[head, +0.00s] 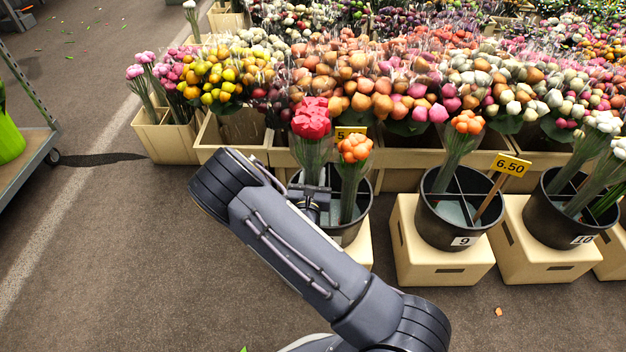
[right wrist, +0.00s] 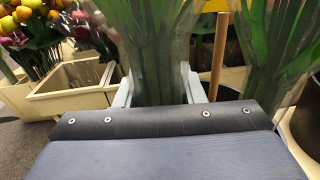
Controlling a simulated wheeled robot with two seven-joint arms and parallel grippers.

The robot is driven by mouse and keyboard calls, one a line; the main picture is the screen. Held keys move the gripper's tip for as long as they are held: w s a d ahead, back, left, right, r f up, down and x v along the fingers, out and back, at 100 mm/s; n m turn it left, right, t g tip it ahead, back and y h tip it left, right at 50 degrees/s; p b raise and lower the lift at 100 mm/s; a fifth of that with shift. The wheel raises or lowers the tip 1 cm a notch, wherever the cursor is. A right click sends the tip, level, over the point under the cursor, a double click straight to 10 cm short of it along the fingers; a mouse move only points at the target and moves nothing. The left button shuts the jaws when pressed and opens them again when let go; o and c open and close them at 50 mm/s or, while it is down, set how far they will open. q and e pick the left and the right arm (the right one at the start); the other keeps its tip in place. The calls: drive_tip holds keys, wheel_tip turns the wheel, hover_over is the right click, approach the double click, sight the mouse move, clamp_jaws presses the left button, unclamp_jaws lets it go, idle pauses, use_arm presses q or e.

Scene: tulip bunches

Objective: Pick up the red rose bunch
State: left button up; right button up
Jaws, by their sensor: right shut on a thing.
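The red rose bunch (head: 311,120) stands upright in a clear sleeve at the left of a black divided bucket (head: 352,232). My right gripper (head: 314,197) is around its stems, low on the sleeve and near the bucket's rim. In the right wrist view, the green sleeved stems (right wrist: 150,45) lie between the two pale fingers of my right gripper (right wrist: 158,90), which is shut on them. My right forearm hides part of the bucket and its stand. Whether the stem ends are clear of the bucket cannot be told. My left gripper is out of view.
An orange bunch (head: 355,148) stands close on the right in the same bucket. A yellow price sign (head: 350,132) is behind. Bucket 9 (head: 462,222) and bucket 10 (head: 560,222) stand to the right. Crates of flowers fill the back. The floor at left (head: 110,240) is clear.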

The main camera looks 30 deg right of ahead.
sight(313, 110)
wheel_tip(313, 110, up, 24)
drive_tip(key=p, duration=0.9)
drive_tip(key=shift+r, duration=0.15)
